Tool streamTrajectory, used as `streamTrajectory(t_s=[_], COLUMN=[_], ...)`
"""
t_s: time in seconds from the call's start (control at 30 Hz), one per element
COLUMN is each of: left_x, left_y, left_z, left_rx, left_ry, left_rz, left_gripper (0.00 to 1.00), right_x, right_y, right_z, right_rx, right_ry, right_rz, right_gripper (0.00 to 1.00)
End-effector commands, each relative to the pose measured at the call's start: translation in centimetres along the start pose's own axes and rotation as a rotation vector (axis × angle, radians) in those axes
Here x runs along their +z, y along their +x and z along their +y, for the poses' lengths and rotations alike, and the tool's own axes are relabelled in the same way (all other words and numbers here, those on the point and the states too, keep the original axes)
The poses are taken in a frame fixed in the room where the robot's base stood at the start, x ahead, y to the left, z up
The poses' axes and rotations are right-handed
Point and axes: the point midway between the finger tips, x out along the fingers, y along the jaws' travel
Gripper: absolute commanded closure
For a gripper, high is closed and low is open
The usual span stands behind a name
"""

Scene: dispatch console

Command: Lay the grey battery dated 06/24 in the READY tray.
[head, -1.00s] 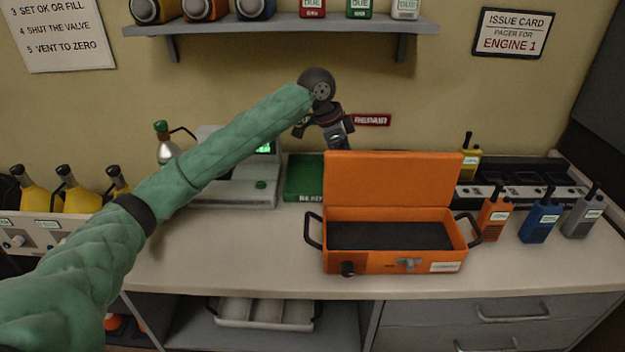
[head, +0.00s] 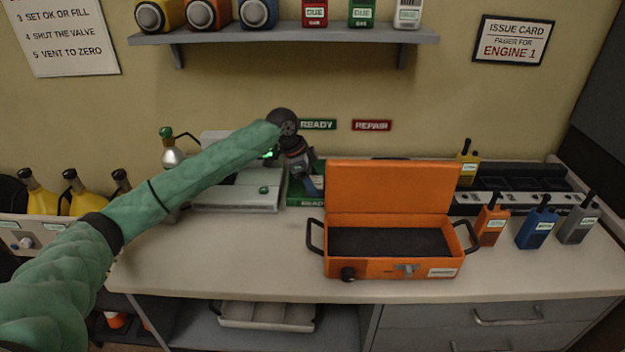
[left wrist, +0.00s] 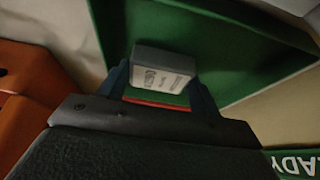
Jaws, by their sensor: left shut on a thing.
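My left gripper (head: 313,184) points down over the green READY tray (head: 303,203) at the back of the counter. In the left wrist view the gripper (left wrist: 160,88) is shut on a grey battery (left wrist: 163,68) with a white label. The label's print is turned over and too blurred for me to read the date. The green tray (left wrist: 240,50) spreads out behind the battery in that view. I cannot tell whether the battery touches the tray floor. My right gripper is not in view.
An open orange case (head: 395,260) stands just right of the tray. A grey device (head: 240,195) stands left of it. Radios in orange (head: 490,227), blue (head: 537,228) and grey (head: 578,225) stand at the right. A shelf (head: 290,37) hangs above. The front left counter is clear.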

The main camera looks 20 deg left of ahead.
Motion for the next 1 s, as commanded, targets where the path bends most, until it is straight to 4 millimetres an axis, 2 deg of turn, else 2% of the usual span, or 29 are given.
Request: streamTrajectory(t_s=[0.13, 0.5, 0.53, 0.63, 1.0], left_x=[0.23, 0.28, 0.30, 0.30, 0.24], left_y=[0.57, 0.74, 0.78, 0.78, 0.55], left_z=[0.04, 0.05, 0.05, 0.05, 0.03], left_rx=[0.001, 0.001, 0.001, 0.001, 0.000], left_ry=[0.001, 0.000, 0.000, 0.000, 0.001], left_rz=[0.000, 0.000, 0.000, 0.000, 0.000], left_gripper=[0.63, 0.63, 0.33, 0.15, 0.15], right_x=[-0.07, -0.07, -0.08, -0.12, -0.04], right_y=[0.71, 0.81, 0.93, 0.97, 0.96], right_z=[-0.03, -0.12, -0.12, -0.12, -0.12], right_rx=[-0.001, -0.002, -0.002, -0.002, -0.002], right_ry=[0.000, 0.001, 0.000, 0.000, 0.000], right_rz=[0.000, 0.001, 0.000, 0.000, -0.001], right_gripper=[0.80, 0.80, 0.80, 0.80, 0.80])
